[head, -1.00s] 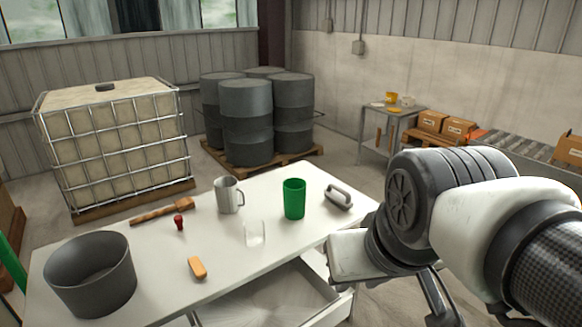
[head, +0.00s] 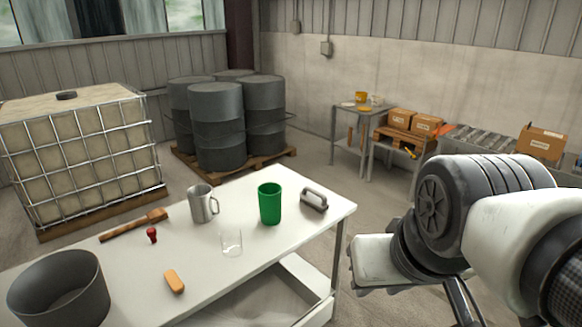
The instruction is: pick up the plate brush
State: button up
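A brown wooden brush (head: 134,225) with a long handle and a wider block at its right end lies flat on the white table (head: 225,262), near the far left edge. It looks like the plate brush, though its bristles cannot be made out. My gripper (head: 464,304) shows only in part at the bottom right, below my arm. It is off the table's right side, well apart from the brush. Its fingertips are cut off or hidden, so I cannot tell whether it is open.
The table also holds a metal mug (head: 202,205), green cup (head: 270,204), clear glass (head: 231,243), red-handled stamp-like item (head: 152,235), orange block (head: 174,282), grey handled tool (head: 313,199) and dark tub (head: 60,290). A caged tank (head: 80,150) and drums (head: 217,125) stand behind.

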aim_at(312, 198)
jog(key=i+l+z, duration=0.1)
jog(key=z, duration=0.25)
jog(key=i+l+z, duration=0.1)
jog(key=z, duration=0.25)
jog(key=i+l+z, duration=0.1)
jog(key=i, duration=0.25)
jog(key=i+l+z, duration=0.15)
jog(key=i+l, duration=0.15)
jog(key=i+l+z, duration=0.1)
jog(key=i, duration=0.35)
jog(key=i+j+u, duration=0.1)
jog(key=i+u, duration=0.15)
jog(key=u, duration=0.25)
jog(key=i+u, duration=0.3)
jog(key=u, duration=0.2)
jog(key=i+l+u, duration=0.15)
jog(key=u, duration=0.35)
jog(key=i+u, duration=0.2)
jog(key=u, duration=0.25)
jog(key=i+l+u, duration=0.15)
jog(key=u, duration=0.3)
jog(key=i, duration=0.05)
